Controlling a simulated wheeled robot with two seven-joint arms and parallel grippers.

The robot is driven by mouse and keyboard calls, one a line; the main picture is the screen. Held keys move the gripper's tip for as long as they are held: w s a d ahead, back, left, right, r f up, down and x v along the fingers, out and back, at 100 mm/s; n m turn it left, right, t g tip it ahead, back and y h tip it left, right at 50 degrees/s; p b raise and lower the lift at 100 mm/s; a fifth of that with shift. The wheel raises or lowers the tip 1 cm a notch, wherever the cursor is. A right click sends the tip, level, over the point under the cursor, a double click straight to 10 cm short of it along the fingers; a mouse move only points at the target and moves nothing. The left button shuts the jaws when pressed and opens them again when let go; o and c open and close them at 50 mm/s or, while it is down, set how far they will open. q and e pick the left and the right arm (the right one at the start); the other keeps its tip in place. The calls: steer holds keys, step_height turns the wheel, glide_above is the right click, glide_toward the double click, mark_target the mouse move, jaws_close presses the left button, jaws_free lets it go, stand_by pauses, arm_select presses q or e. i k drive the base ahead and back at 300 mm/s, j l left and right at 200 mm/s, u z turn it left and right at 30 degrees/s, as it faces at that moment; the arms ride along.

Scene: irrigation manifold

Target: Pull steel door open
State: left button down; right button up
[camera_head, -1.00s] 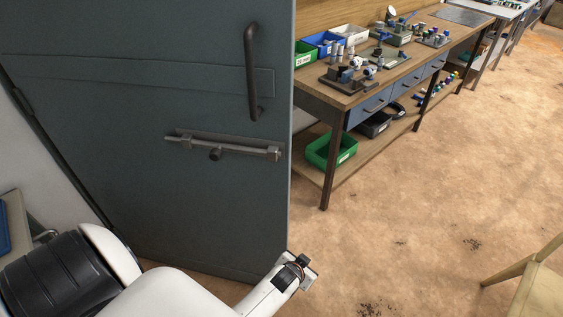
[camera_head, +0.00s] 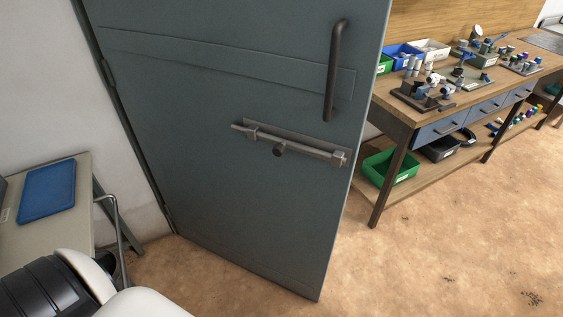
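The steel door (camera_head: 230,180) is grey-green and fills the middle of the view. It stands ajar, with its hinge side at the left and its free edge beside the workbench. A dark vertical pull handle (camera_head: 335,70) is near the free edge, at the upper right of the door. Below it is a sliding bolt (camera_head: 290,144) with a small knob. One of my white and black arms shows at the bottom left, but no gripper is visible. Nothing touches the handle or the bolt.
A wooden workbench (camera_head: 460,100) with bins, fittings and drawers stands right of the door. A green bin (camera_head: 390,167) sits on its lower shelf. A small table (camera_head: 75,215) with a blue tray (camera_head: 47,190) is at the left. The floor (camera_head: 450,250) at the lower right is clear.

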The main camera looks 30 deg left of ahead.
mark_target(182, 72)
steer(key=i+l+u, duration=0.1)
steer(key=u, duration=0.35)
steer(key=i+l+u, duration=0.15)
steer(key=u, duration=0.25)
steer(key=i+l+u, duration=0.2)
steer(key=u, duration=0.25)
steer(key=l+u, duration=0.2)
steer(key=u, duration=0.2)
steer(key=i+l+u, duration=0.1)
steer(key=l+u, duration=0.2)
steer(key=u, duration=0.15)
